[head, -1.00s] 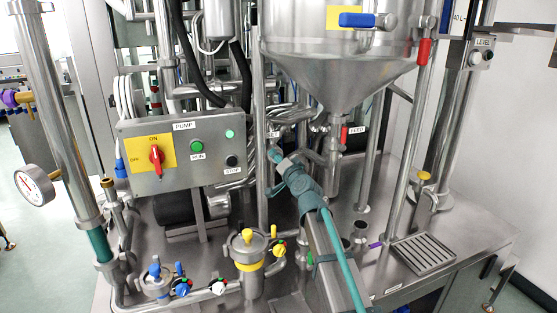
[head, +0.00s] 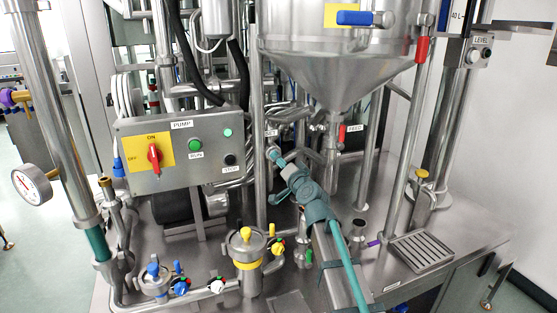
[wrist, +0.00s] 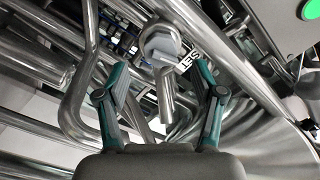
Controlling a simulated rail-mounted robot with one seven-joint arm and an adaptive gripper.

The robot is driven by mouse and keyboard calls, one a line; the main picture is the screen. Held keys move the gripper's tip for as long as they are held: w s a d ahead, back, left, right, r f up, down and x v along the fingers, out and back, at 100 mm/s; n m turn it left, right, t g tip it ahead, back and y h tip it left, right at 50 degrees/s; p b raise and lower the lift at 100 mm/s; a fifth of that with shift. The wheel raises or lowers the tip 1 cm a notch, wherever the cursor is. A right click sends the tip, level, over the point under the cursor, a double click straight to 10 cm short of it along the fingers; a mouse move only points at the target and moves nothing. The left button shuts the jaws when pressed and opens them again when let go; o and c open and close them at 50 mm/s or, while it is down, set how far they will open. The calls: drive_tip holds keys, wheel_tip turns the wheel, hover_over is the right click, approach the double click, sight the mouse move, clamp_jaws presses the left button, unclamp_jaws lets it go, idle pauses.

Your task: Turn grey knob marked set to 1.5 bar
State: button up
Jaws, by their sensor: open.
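The grey knob (wrist: 160,46) is ahead of my gripper in the wrist view, in the upper middle, with a faceted grey head and a stub below it. A white SET label (wrist: 188,61) is beside it, partly cut off by my right finger. The same label (head: 271,133) shows small in the head view, left of the cone vessel. My gripper (wrist: 164,82) is open, with teal-edged fingers spread left and right below the knob and not touching it. In the head view my gripper (head: 277,157) reaches in just below the label, and the knob is too small or hidden to make out.
Steel pipes (wrist: 85,60) crowd around the fingers. In the head view, the pump box (head: 180,152) is left of my gripper, the cone vessel (head: 335,70) is above right, and a yellow-banded filter housing (head: 247,262) is below left. The tabletop right of my arm is mostly open.

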drive_tip(key=v, duration=0.7)
drive_tip(key=shift+s+d, duration=0.1)
